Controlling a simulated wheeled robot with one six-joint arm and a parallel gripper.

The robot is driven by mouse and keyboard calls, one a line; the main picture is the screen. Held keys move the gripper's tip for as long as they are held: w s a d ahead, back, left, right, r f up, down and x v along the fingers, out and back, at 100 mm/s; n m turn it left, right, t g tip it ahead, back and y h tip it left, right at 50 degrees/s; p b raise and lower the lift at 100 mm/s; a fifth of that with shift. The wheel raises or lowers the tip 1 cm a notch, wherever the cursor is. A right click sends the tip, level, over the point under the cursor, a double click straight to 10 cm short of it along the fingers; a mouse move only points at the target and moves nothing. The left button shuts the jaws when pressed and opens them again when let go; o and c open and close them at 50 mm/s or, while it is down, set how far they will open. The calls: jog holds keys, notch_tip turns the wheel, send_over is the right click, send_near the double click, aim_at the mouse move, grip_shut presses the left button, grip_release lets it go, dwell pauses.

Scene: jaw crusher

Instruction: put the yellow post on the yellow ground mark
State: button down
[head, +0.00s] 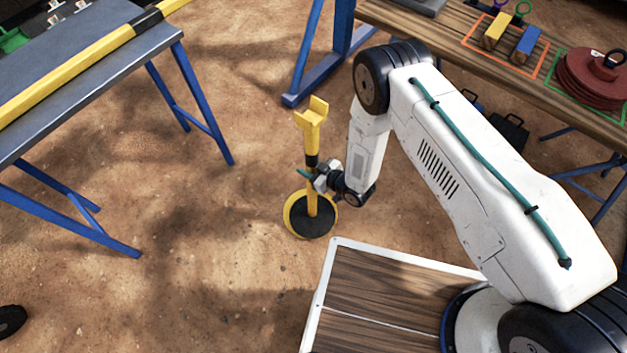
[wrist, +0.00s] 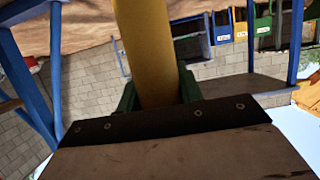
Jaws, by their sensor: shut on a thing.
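The yellow post (head: 312,202) stands upright in the head view, with a forked yellow top, a black band and a dark round base (head: 312,222). My gripper (head: 312,178) is shut on its shaft from the right, below the black band. In the wrist view the yellow shaft (wrist: 148,50) runs up between my green fingers. A yellow crescent, seemingly the yellow ground mark (head: 289,213), shows at the left of the base; the base hides the rest. I cannot tell whether the base touches the ground or hovers slightly above it.
A grey table (head: 90,65) with blue legs and a yellow-black bar stands at the left. A wooden bench (head: 455,35) with colored blocks and red discs stands at the back right. My wood-topped base is at the lower right. Bare brown ground lies around the post.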

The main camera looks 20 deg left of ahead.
jog(key=shift+w+a+f, duration=0.55)
jog(key=shift+w+f, duration=0.25)
jog(key=shift+f, duration=0.15)
jog(key=shift+w+a+f, duration=0.55)
jog(key=shift+w+f, duration=0.25)
jog(key=shift+f, duration=0.2)
jog(key=c, duration=0.9)
grip_release()
jog(key=shift+s+f, duration=0.1)
